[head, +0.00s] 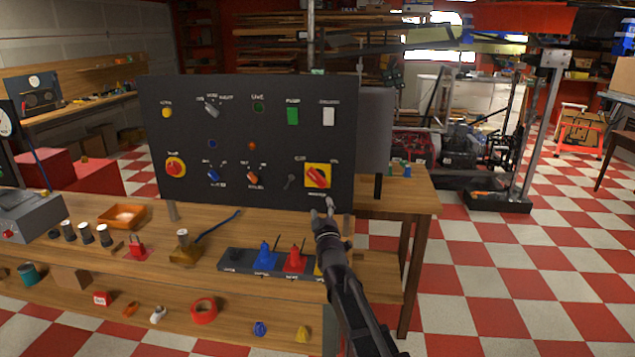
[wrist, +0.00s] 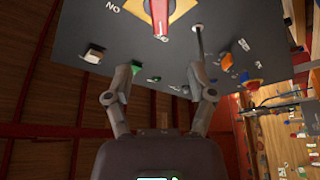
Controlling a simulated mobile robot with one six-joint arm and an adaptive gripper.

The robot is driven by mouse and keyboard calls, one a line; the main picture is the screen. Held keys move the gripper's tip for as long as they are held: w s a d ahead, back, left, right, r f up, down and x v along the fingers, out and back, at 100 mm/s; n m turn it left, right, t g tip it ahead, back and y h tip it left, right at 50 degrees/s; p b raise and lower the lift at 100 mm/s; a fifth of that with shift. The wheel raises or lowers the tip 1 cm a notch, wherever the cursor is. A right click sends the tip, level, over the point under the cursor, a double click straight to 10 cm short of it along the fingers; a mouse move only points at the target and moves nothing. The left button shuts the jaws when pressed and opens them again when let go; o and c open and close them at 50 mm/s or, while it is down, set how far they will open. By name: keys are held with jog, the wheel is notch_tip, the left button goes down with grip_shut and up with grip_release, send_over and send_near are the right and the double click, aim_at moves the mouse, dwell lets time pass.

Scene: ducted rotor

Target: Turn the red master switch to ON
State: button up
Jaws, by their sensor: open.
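The red master switch (head: 317,177) is a red rotary handle on a yellow square plate, at the lower right of the dark upright panel (head: 230,130). Its handle looks slanted in the head view. In the wrist view the red handle (wrist: 159,18) shows at the top edge, partly cut off, with ON lettering upside down beside the plate. My gripper (head: 328,204) is just below and slightly right of the switch in the head view. In the wrist view my gripper (wrist: 164,68) has its two fingers apart with nothing between them. I cannot tell the exact gap to the panel.
Below, blue (head: 265,255) and red (head: 294,260) plugs stand in a dark strip on the wooden bench (head: 205,222).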

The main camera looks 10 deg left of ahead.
aim_at(317, 180)
jog(key=shift+w, duration=0.1)
jog(key=p+x, duration=0.3)
jog(key=x, duration=1)
jog(key=shift+w+p, duration=0.3)
jog(key=shift+p, duration=0.05)
jog(key=shift+r, duration=0.1)
grip_shut()
jog(key=shift+d, duration=0.1)
